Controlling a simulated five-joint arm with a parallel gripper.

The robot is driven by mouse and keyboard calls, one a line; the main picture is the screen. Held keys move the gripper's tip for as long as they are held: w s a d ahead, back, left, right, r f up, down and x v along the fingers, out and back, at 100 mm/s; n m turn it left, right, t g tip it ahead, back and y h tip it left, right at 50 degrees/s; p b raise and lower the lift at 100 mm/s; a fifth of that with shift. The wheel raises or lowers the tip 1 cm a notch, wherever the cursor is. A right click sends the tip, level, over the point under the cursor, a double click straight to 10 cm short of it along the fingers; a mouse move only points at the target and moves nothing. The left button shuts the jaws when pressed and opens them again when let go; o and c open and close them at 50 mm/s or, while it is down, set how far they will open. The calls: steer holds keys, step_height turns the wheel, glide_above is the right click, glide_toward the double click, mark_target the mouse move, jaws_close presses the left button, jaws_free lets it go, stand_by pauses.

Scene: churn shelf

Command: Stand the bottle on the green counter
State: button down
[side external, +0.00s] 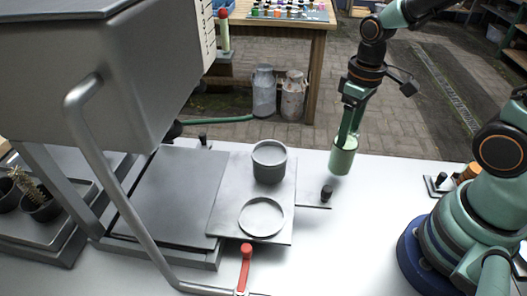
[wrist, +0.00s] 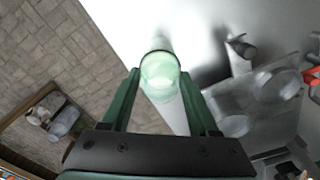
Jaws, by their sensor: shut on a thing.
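The bottle (side external: 343,160), a short pale green cylinder, is held between the fingers of my gripper (side external: 347,138) in the side view. It hangs roughly upright near the back edge of the pale grey worktop, and seems to be clear of it. In the wrist view the round, see-through end of the bottle (wrist: 160,72) shows between the two green fingers of my gripper (wrist: 158,88). No surface that is clearly a green counter shows; the worktop (side external: 345,225) looks pale grey.
A grey plate (side external: 226,215) left of the bottle bears a grey cup (side external: 269,163) and a shallow ring (side external: 262,217). A small black knob (side external: 327,193) stands between. A big metal vessel (side external: 125,85) and red-handled lever (side external: 246,265) lie left.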

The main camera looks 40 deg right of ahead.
steer(key=shift+f, duration=0.5)
steer(key=shift+f, duration=0.75)
stand_by(0.5)
stand_by(0.3)
steer(key=shift+c, duration=0.3)
jaws_free()
steer(key=shift+c, duration=1.1)
